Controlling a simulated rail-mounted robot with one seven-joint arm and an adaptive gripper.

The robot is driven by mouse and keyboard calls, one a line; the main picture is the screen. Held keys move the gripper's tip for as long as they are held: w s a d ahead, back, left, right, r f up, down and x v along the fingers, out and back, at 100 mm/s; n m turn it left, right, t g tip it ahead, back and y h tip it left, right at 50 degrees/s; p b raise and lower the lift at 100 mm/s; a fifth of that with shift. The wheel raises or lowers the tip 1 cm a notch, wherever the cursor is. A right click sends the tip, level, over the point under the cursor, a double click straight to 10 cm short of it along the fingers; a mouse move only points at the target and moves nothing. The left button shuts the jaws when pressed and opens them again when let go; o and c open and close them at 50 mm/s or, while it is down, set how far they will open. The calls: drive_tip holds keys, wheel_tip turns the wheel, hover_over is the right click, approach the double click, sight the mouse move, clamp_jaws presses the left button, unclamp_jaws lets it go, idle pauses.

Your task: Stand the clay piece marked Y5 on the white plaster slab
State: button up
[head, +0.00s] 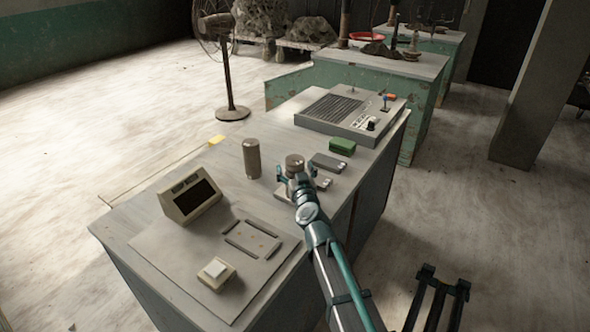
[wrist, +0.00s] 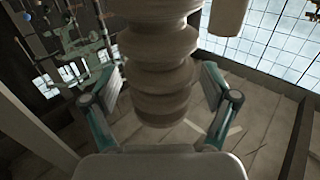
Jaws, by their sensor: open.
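My gripper (head: 294,181) is open over the bench, at a short cylindrical piece (head: 294,161) with a round top. In the wrist view my open fingers (wrist: 162,88) stand on either side of a ribbed, stacked-looking clay-coloured piece (wrist: 160,70), with gaps visible beside it. It seems to be the same piece. A taller brown-grey cylinder (head: 253,158) stands upright to its left; a pale cylinder (wrist: 227,15) also shows at the top right of the wrist view. No Y5 mark is legible. I cannot clearly identify the white plaster slab.
The bench (head: 130,228) also holds a beige box with a dark screen (head: 190,198), a small white-topped box (head: 216,271), grey blocks (head: 328,162), a green block (head: 342,146) and a grilled machine (head: 350,112). A flat panel with raised strips (head: 252,240) lies near the front.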

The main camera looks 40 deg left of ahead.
drive_tip(key=shift+r, duration=0.2)
drive_tip(key=v, duration=1.2)
drive_tip(key=shift+p, duration=0.4)
drive_tip(key=shift+f, duration=0.1)
